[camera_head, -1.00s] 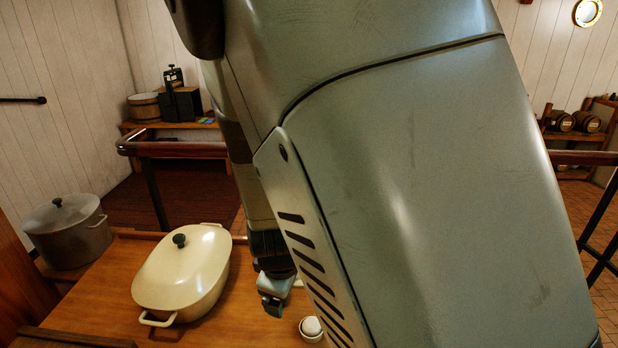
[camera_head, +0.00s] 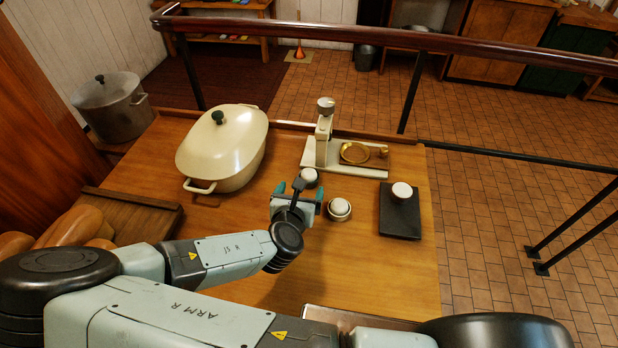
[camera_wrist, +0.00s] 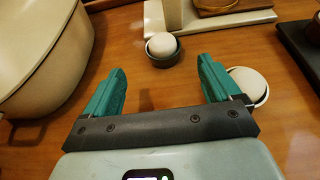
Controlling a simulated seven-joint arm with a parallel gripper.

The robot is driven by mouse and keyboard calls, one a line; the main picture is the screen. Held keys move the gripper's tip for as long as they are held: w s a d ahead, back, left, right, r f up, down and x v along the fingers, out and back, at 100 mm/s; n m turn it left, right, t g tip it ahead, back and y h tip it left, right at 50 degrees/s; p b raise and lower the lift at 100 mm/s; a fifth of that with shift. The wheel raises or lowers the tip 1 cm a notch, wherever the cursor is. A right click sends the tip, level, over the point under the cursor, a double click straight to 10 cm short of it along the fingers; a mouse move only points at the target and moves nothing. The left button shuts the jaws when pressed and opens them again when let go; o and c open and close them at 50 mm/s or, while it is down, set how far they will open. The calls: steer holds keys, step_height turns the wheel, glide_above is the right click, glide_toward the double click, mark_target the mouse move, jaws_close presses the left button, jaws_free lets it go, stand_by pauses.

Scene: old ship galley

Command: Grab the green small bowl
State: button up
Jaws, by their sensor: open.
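A small dark bowl, grey-green in tone (camera_head: 309,183), stands on the wooden table in front of the white stand and holds a white round thing. In the wrist view the dark bowl (camera_wrist: 165,61) is beyond my fingertips, roughly centred between them. My gripper (camera_head: 299,194) has teal fingers, is open and empty, and points at the dark bowl from the near side. The wrist view shows its fingers (camera_wrist: 162,70) apart with bare table between them. A second small bowl, pale (camera_head: 339,216), with a white round thing in it, is close to the right finger.
A cream lidded pot (camera_head: 222,150) stands left of my gripper. A white stand with a brass dish (camera_head: 355,153) is behind the dark bowl. A black tray (camera_head: 400,222) with a white-topped item lies right. Bread loaves (camera_head: 75,228) and a grey pot (camera_head: 112,108) are left.

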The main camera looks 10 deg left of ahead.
mark_target(308, 177)
steer(key=x, duration=1)
steer(key=shift+w+d, duration=0.2)
steer(key=c, duration=1.1)
steer(key=shift+r, duration=0.1)
